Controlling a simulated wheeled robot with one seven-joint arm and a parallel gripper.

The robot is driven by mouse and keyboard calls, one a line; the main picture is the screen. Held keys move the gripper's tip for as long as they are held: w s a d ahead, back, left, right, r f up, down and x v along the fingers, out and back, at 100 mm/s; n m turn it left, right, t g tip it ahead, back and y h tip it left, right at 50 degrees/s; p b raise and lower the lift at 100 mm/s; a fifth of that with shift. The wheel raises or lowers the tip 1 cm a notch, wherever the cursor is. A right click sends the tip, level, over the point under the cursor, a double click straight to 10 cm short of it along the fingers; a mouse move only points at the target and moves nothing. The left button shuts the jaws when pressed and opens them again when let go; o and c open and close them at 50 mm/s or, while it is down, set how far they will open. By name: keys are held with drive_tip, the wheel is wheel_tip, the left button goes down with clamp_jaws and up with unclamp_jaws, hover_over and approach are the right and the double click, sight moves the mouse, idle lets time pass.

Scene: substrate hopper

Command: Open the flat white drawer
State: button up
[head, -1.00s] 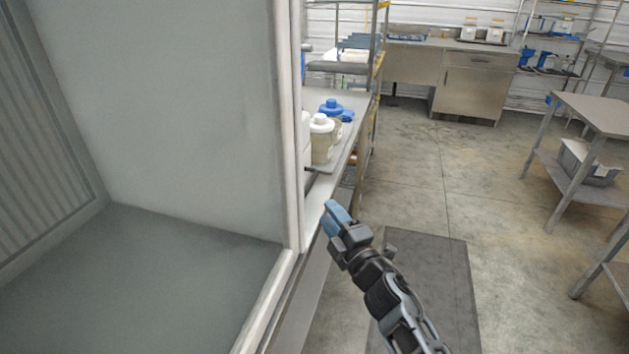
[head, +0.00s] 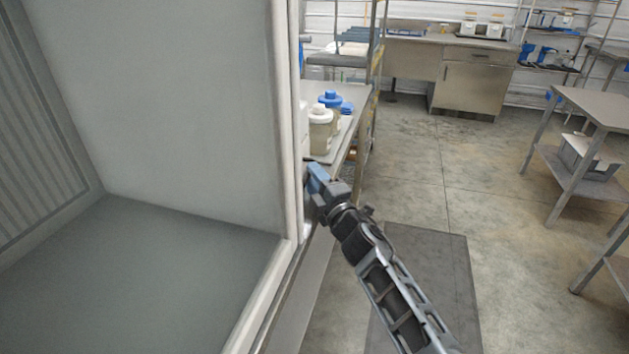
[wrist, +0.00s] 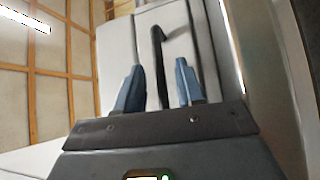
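A flat white front (wrist: 196,35), likely the drawer's, fills the upper middle of the wrist view. A dark bar handle (wrist: 158,42) stands out from it and runs down between my fingers. My gripper (wrist: 158,66) is open, with one blue finger on each side of the handle. A gap shows between the handle and the right finger; contact on the left is unclear. In the head view my gripper (head: 316,178) is beside the right edge of the large cabinet, which hides the white front.
The large cabinet opening (head: 180,270) takes up the left. Beyond my gripper a metal table (head: 348,135) holds white and blue-lidded containers. A dark mat (head: 425,260) lies on open floor to the right. A steel workbench (head: 605,105) stands at far right.

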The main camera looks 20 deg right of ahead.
clamp_jaws()
idle(0.6)
